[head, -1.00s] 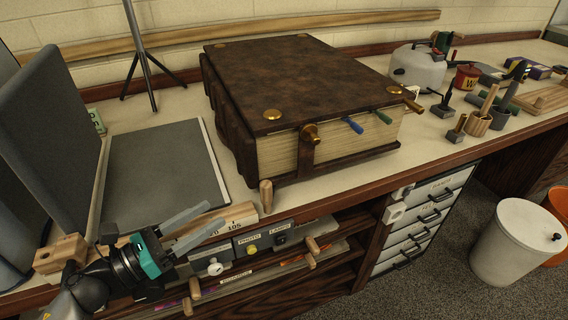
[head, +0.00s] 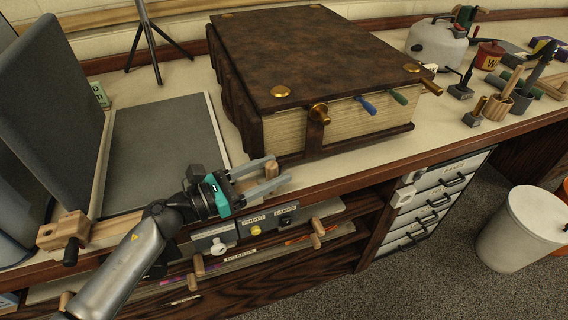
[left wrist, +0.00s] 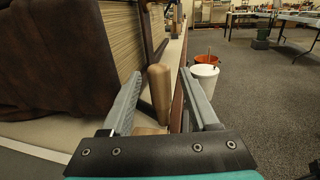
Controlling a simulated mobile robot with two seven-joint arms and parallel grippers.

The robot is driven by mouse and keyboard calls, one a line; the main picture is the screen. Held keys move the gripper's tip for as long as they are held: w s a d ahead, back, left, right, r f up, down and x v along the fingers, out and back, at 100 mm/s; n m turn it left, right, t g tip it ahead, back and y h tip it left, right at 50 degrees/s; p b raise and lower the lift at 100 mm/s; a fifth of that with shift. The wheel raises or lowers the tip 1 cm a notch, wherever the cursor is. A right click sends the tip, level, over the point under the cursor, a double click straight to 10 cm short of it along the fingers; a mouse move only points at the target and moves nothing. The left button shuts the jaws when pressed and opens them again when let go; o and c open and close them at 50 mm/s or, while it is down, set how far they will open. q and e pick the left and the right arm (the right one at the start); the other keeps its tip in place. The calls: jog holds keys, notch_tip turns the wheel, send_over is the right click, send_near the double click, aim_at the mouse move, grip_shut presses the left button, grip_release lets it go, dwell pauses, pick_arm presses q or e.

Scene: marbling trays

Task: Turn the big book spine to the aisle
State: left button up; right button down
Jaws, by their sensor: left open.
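The big book (head: 325,55) lies flat on the bench, brown leather with brass studs. Its ribbed spine (head: 232,90) faces left, and its page edges and brass clasp (head: 319,113) face the aisle. It also shows at the left of the left wrist view (left wrist: 55,60). My left gripper (head: 270,176) is open at the bench's front edge, just in front of the book's near left corner. An upright wooden peg (left wrist: 160,92) shows between its fingers in the left wrist view; contact cannot be told. My right gripper is not in view.
A grey padded panel (head: 55,110) stands left of the book beside a flat grey board (head: 165,150). A tripod (head: 150,40) stands behind. A kettle (head: 437,42) and tools stand to the right. Below are drawers (head: 430,205) and a white bin (head: 520,230).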

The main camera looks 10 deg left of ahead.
pick_arm(q)
jog(key=shift+x, duration=1.75)
jog(key=shift+c, duration=0.3)
grip_shut()
